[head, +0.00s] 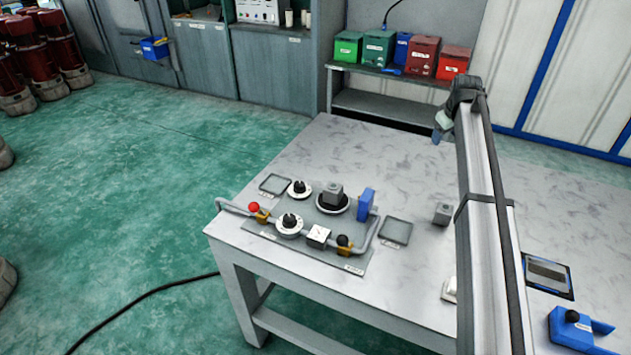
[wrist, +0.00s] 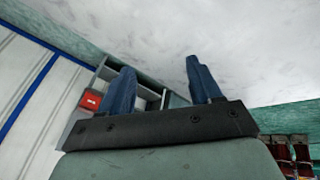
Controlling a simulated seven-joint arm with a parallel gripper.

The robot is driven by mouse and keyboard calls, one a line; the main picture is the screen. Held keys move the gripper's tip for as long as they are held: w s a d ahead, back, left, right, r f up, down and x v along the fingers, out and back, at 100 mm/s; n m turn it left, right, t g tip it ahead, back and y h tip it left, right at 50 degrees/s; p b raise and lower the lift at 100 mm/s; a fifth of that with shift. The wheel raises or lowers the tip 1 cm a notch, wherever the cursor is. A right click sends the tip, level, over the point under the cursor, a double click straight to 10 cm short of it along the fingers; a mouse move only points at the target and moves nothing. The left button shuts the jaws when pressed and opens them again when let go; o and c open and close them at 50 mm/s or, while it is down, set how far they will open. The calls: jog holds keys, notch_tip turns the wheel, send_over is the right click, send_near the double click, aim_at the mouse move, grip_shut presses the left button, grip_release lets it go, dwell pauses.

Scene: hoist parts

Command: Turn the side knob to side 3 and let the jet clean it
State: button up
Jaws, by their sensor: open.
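My gripper (head: 437,137) is raised at the table's far right side, well away from the panel. In the wrist view its blue fingers (wrist: 160,68) are apart with nothing between them.
A pipe with a red ball handle (head: 254,207), a gauge (head: 319,235) and a black ball handle (head: 343,241) edges the panel. Empty shallow trays lie at its left (head: 274,183) and right (head: 396,231). Another grey block (head: 442,214) stands near my arm. The table's back is clear.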

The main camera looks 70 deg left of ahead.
jog(key=s+a+f+n+g+h, duration=0.15)
jog(key=s+a, duration=0.25)
jog(key=s, duration=0.7)
jog(key=s+a+r+n, duration=0.15)
jog(key=s+a, duration=0.25)
jog(key=s, duration=0.6)
jog(key=n+g+h, duration=0.1)
jog(key=n+h, duration=0.2)
jog(key=n, duration=0.1)
send_over(300, 184)
notch_tip(300, 184, down, 2)
notch_tip(300, 184, down, 13)
jog(key=shift+r, duration=0.1)
jog(key=c, duration=1)
